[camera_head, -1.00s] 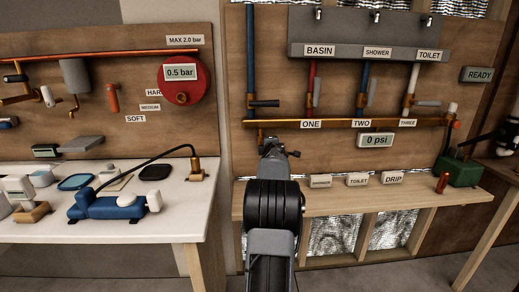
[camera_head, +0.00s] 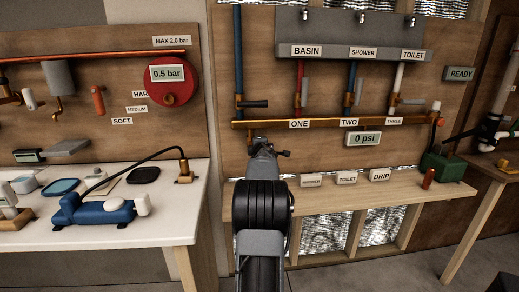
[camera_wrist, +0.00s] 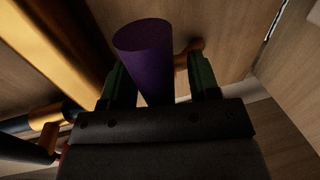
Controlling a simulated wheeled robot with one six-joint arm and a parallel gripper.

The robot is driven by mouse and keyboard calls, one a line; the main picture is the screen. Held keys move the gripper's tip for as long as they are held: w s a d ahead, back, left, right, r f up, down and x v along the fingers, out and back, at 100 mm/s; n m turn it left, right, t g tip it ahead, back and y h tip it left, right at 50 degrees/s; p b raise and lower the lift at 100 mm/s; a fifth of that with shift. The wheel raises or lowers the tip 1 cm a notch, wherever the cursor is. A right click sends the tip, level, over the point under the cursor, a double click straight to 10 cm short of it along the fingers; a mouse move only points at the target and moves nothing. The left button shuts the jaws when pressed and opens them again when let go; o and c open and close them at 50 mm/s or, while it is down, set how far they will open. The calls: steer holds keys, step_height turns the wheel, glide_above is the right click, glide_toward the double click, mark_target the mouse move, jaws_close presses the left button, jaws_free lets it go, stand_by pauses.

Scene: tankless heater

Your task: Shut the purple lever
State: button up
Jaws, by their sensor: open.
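The purple lever (camera_wrist: 150,62) shows in the wrist view as a thick cylinder, its round end tilted toward the camera. My gripper (camera_wrist: 159,75) is open, with one dark green finger on each side of the lever. The left finger is close to it. A gap shows on the right, and I cannot tell whether either finger touches. In the head view my gripper (camera_head: 278,152) is below the left part of the copper pipe (camera_head: 335,122). I cannot make out the purple lever in that view; my arm may hide it.
A copper-coloured bar (camera_wrist: 58,45) runs close on the left in the wrist view. A dark lever (camera_head: 254,104) sits on the blue pipe above my gripper. A wooden shelf (camera_head: 405,196) with labels is below right. A white table (camera_head: 175,224) stands left.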

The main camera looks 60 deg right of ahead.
steer(key=b+v, duration=0.1)
steer(key=v, duration=1.2)
steer(key=shift+s+a+r, duration=0.15)
steer(key=shift+s+a, duration=0.1)
